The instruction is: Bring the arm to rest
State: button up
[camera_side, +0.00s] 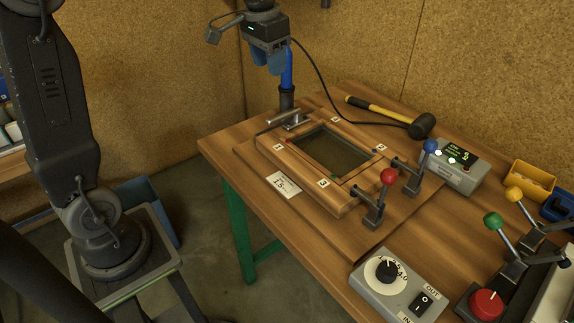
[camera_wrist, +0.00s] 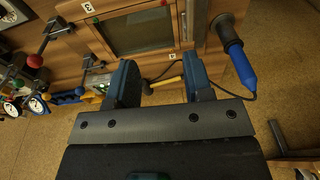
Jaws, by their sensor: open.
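My gripper (camera_side: 270,62) is at the top of the side view, raised above the back left of the wooden bench. It is open, and its blue fingers stand apart with nothing between them in the wrist view (camera_wrist: 164,86).
A mallet (camera_side: 385,112) lies behind the frame. Toggle clamps with red (camera_side: 387,176) and blue (camera_side: 430,146) knobs stand at its right. A grey display box (camera_side: 457,165), a dial box (camera_side: 400,286) and yellow bin (camera_side: 529,180) sit further right. A dark cable crosses the bench.

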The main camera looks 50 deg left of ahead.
jog(key=s+d+f+t, duration=0.2)
jog(key=s+d, duration=0.2)
jog(key=s, duration=0.6)
jog(key=s+d+f+t, duration=0.2)
jog(key=s+d, duration=0.3)
jog(key=s, duration=0.5)
jog(key=shift+d+f, duration=0.1)
